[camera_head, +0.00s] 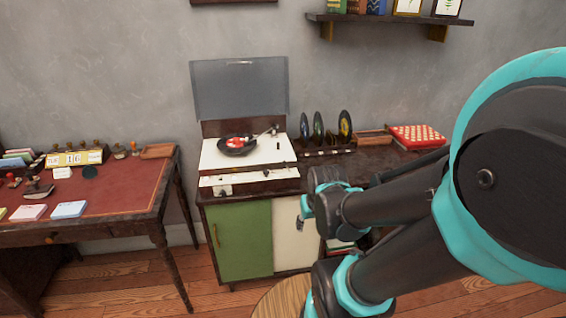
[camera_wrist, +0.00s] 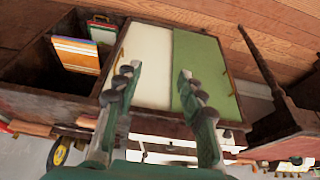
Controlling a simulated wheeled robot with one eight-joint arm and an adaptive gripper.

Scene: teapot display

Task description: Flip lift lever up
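A record player (camera_head: 213,158) stands on the cabinet in the head view, its lid (camera_head: 240,88) raised. A black record with a red centre (camera_head: 238,145) lies on its platter. The tonearm (camera_head: 268,131) is to the right of the record. A small dark part (camera_head: 278,146) shows on the deck by the tonearm; it is too small to tell if it is the lift lever or how it is set. In the wrist view my gripper (camera_wrist: 157,75) is open and empty, its fingers wide apart, with the cabinet doors beyond. The record player is mostly hidden there.
The cabinet has a green door (camera_head: 243,242) and a cream door (camera_head: 296,234). Several records (camera_head: 344,125) stand upright right of the player, near a red checkered box (camera_head: 417,136). A red-topped desk (camera_head: 115,190) is on the left. My arm covers the right side.

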